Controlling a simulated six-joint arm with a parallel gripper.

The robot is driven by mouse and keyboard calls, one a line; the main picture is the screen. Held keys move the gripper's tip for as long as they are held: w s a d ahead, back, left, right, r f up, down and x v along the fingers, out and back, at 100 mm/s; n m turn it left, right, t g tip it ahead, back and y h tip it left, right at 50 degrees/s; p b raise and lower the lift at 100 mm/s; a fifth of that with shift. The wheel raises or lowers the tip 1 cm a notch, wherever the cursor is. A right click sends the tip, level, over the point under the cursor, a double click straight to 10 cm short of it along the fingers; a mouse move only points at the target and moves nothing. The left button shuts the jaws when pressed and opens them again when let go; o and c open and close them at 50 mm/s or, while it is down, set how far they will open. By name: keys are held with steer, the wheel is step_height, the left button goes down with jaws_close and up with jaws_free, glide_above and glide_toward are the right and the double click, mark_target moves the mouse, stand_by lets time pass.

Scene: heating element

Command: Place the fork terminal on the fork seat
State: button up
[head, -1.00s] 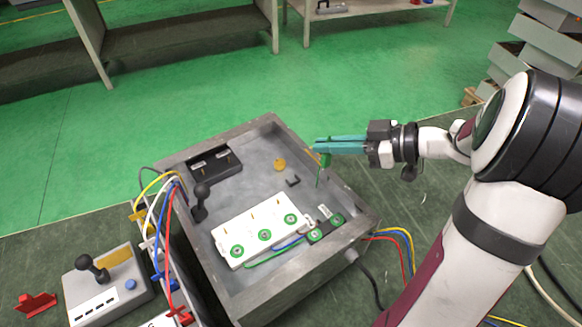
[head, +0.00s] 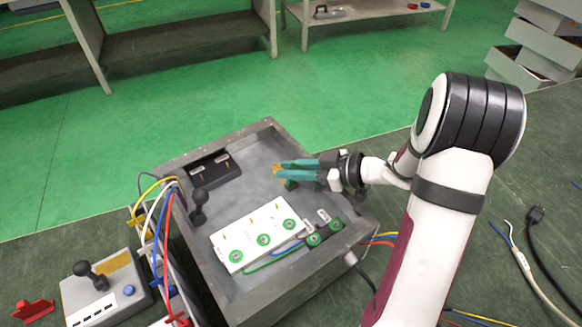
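My gripper (head: 279,171) is over the right half of the grey metal box (head: 262,302), with its teal fingers pointing left. A small green piece (head: 291,185) hangs just under the fingers and appears held between them; I take it for the fork terminal. A yellow-gold bit (head: 276,175) shows at the fingertips, by a round gold knob on the box floor that is mostly hidden. A small dark block, perhaps the fork seat, is hidden by the gripper and green piece. I cannot tell whether the green piece touches it.
A white block with green-ringed terminals (head: 240,228) and a black block with green terminals (head: 330,228) are in the box's front part. A black socket block (head: 213,170) and black lever (head: 198,205) are at left. Coloured wires (head: 160,215) run over the box's left wall.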

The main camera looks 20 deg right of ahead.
steer(key=shift+o, duration=0.6)
steer(key=shift+r, duration=0.1)
